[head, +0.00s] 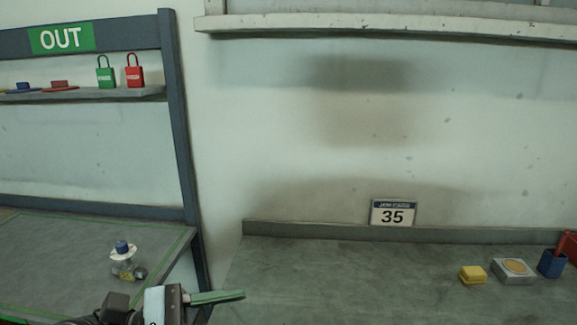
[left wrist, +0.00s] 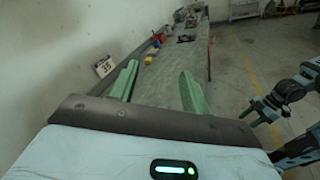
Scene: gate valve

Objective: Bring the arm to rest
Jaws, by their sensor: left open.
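The small gate valve (head: 125,268) with a blue top and a white collar stands on the left bench, inside its green outline. My left gripper (head: 238,296) comes in at the bottom of the head view, to the right of the valve and apart from it. In the left wrist view the green fingers of my left gripper (left wrist: 160,75) are spread, with nothing between them.
The left bench (head: 60,255) stands under an OUT sign (head: 61,38) and a shelf (head: 100,94) with padlocks. The right bench (head: 350,280) is mostly clear. A yellow block (head: 472,275), a grey box (head: 514,271) and a blue cup (head: 552,263) stand at its right.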

